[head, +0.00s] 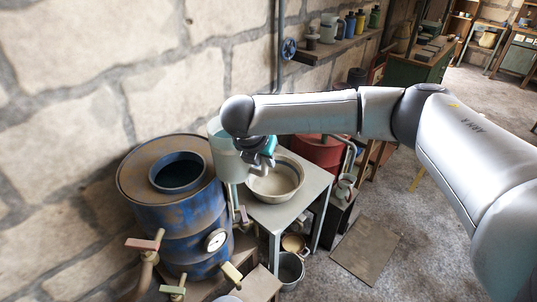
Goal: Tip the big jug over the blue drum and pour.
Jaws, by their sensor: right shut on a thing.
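The blue drum (192,226) stands at the lower left, with rust-brown wear and a round dark opening (178,172) in its top. The big jug (226,158), pale grey-green, is at the drum's right edge in the picture, between the drum and a metal bowl. My right gripper (262,152) is shut on the jug at its right side, probably by the handle; the fingertips are partly hidden. The jug looks close to upright, its upper part partly covered by my wrist. I cannot see what is inside it. My left gripper is not in view.
A metal bowl (275,180) sits on a small grey table (290,213) right of the drum. A red drum (318,152) stands behind it. Valves and a gauge (215,240) stick out at the blue drum's front. A stone wall (75,110) rises behind and to the left.

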